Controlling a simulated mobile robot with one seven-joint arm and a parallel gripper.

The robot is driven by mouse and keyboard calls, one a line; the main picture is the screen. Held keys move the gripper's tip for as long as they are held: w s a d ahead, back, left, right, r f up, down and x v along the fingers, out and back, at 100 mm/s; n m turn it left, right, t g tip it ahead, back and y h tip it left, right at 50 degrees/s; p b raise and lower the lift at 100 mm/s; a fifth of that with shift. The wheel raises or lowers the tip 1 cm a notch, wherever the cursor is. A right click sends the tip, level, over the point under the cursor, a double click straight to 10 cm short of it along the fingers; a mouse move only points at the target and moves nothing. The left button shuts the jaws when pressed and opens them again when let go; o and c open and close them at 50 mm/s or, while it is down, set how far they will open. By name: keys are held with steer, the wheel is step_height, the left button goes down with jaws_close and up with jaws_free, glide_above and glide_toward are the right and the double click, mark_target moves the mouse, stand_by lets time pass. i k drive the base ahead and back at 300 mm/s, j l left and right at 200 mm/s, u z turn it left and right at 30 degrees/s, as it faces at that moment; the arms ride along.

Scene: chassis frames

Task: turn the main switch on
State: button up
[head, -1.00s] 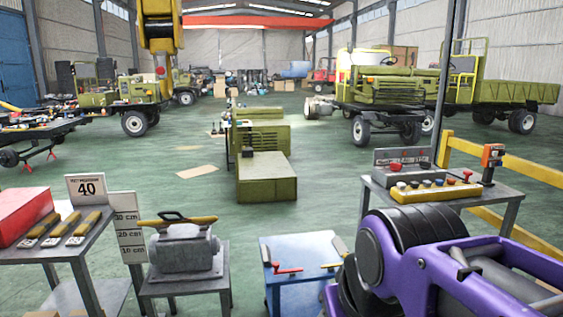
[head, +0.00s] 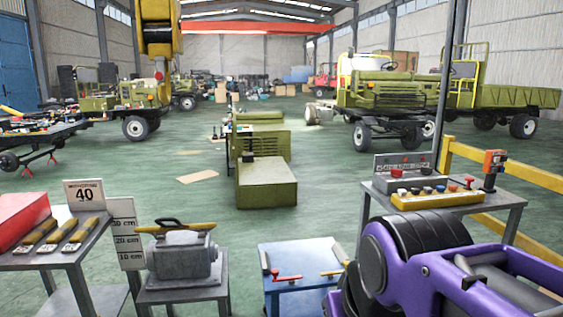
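A table on the right (head: 505,190) carries a yellow control box (head: 437,199) with several coloured buttons and a red knob. Behind it is a grey panel (head: 385,184) with lettering too small to read and a small red part. An orange-red switch box (head: 494,160) stands on a dark post at the table's right end. I cannot tell which of these is the main switch or its position. My purple and black arm fills the lower right, in front of this table. My gripper's fingertips do not show.
A blue table (head: 300,256) with red and yellow levers stands front centre. A grey machine (head: 182,254) sits on a stand to its left, beside a tool table (head: 58,258). A yellow rail (head: 515,168) and dark post border the right table. Green floor is open behind.

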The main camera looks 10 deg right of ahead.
mark_target(395, 172)
steer(key=i+l+z, duration=0.1)
steer(key=i+l, duration=0.45)
steer(key=l, duration=0.15)
steer(key=i+l+z, duration=0.1)
steer(key=i+l, duration=0.5)
steer(key=l, duration=0.1)
